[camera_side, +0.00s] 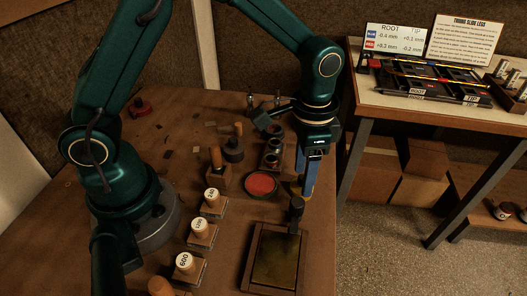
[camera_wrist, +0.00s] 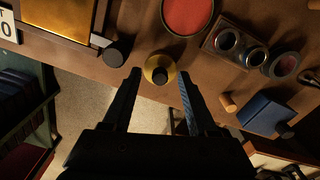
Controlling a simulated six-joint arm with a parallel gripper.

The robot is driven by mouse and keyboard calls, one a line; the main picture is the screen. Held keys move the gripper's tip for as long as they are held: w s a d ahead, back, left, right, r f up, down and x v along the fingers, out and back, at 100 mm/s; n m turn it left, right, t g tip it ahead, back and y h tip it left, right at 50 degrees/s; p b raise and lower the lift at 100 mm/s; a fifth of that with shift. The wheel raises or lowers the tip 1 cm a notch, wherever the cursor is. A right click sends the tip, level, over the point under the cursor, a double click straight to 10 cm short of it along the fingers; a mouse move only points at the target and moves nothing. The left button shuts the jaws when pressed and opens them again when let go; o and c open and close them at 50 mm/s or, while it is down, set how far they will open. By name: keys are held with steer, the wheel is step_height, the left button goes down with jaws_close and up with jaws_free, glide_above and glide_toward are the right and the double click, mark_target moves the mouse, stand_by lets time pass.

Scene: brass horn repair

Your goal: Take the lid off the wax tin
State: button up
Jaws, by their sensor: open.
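A small round brass-coloured piece with a dark knob on top, which looks like the lidded wax tin (camera_wrist: 150,66), stands near the table edge in the wrist view. My gripper (camera_wrist: 160,75) is open, with one finger on each side of it and a visible gap to each. The fingers hold nothing. In the side view my gripper (camera_side: 306,188) points down at the table's right edge, and its fingers largely hide the tin there. I cannot tell how far the fingertips are above the tin, or see the seam between lid and body.
A red round pad in a dark rim (camera_side: 261,186) lies left of my gripper. A framed brass plate (camera_side: 275,262) and a dark-knobbed tool (camera_side: 296,208) are in front. Several wooden-handled stamps (camera_side: 201,231) stand left. A row of cups (camera_wrist: 245,47) is close by. A side bench (camera_side: 400,100) stands right.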

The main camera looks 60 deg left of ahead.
jaws_close()
steer(key=shift+r, duration=0.15)
